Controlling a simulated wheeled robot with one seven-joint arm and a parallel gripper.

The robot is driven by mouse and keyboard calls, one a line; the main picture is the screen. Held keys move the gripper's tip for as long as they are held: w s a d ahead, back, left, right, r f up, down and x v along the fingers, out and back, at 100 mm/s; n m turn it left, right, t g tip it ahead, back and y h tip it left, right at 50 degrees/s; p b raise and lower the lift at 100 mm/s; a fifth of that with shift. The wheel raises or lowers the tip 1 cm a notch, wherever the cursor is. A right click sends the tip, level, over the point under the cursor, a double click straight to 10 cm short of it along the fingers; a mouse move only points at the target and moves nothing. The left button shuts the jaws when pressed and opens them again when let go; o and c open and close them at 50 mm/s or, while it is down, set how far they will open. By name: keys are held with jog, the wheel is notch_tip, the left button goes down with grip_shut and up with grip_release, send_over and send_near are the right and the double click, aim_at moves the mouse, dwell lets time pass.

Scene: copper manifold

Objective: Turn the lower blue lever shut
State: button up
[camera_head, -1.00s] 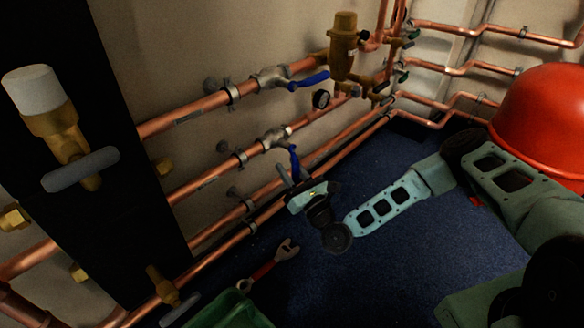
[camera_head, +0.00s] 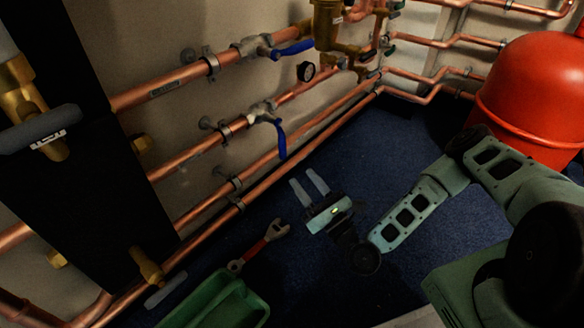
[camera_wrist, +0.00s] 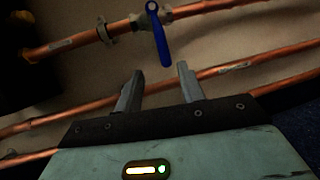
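The lower blue lever (camera_head: 281,140) sits on a valve (camera_head: 261,112) on the second copper pipe down. In the head view it hangs down, across the line of its pipe. It also shows in the wrist view (camera_wrist: 160,40), pointing down, ahead of my fingers. My gripper (camera_head: 309,187) is open and empty, below and slightly right of the lever in the head view. In the wrist view the two fingers (camera_wrist: 157,84) stand apart with a gap between them and the lever. The upper blue lever (camera_head: 293,49) lies roughly along its pipe.
More copper pipes (camera_head: 210,209) run along the wall below the lever. A red wrench (camera_head: 256,251) and green tray (camera_head: 229,304) lie on the floor. A red tank (camera_head: 533,95) stands right.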

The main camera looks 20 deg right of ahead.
jog(key=b+v, duration=0.1)
jog(key=v, duration=0.4)
dwell(0.4)
